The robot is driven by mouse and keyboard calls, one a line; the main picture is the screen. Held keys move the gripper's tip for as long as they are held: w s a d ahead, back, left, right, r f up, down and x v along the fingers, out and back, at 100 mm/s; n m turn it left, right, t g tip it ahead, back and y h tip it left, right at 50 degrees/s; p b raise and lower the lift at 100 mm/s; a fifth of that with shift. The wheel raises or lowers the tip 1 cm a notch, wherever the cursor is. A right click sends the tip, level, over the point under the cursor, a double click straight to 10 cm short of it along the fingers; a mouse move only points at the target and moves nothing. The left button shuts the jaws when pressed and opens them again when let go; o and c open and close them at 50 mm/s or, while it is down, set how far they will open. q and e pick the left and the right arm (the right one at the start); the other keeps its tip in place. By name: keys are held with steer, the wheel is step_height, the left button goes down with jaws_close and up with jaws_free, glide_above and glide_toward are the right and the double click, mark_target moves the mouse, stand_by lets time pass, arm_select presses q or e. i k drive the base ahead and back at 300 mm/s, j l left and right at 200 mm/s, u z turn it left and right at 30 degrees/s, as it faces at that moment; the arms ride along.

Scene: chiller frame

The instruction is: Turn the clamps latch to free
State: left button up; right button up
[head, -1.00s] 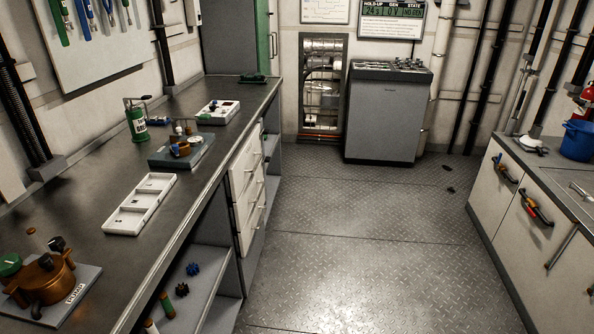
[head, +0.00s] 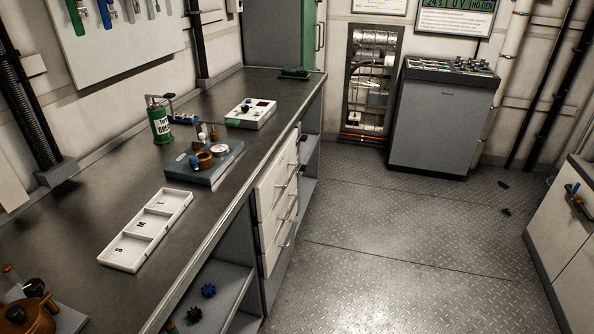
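No part labelled as a clamps latch can be made out. An open wall recess (head: 368,85) at the back holds silvery wrapped pipes and fittings, with an orange line along its bottom. Its details are too small to tell any latch or its position. A grey-blue fixture plate (head: 212,173) on the left workbench carries a copper-brown ring (head: 201,160) and small posts. Whether it has a latch cannot be told. Neither of my grippers shows in the head view.
The workbench (head: 150,100) runs along the left, with a white S-M-L tray (head: 127,256), green can (head: 159,125) and white box (head: 236,114). A grey console (head: 441,124) stands right of the recess. The plated floor (head: 390,240) is mostly clear; a cabinet (head: 570,235) stands right.

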mark_target(303, 168)
steer(key=i+l+u, duration=0.25)
steer(key=u, duration=0.2)
steer(key=i+l+u, duration=0.15)
steer(key=l+u, duration=0.25)
